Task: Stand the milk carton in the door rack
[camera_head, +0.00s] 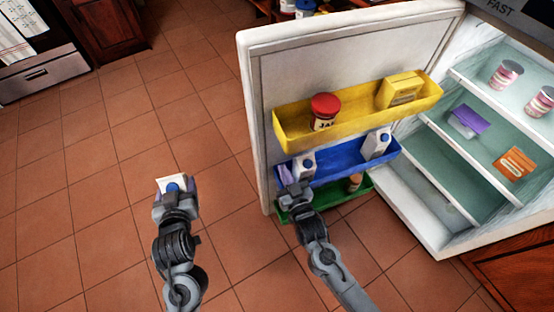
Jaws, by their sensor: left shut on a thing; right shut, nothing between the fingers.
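A white milk carton with a blue cap (171,183) is held in my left gripper (174,196), out over the tiled floor and well left of the fridge door. The gripper is shut on it and hides much of it. The open fridge door carries a yellow rack (295,133), a blue rack (335,171) and a green rack (328,201). Two similar white cartons with blue caps stand in the blue rack, one at its left part (304,166) and one at its right (377,146). My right gripper (292,188) is shut and empty at the blue rack's left front.
A red-lidded jar (323,111) and a yellow box (401,90) are in the yellow rack. A purple item (285,173) is at the blue rack's left end. A brown item (354,183) is in the green rack. The fridge shelves (490,95) are at right. Floor between my grippers is clear.

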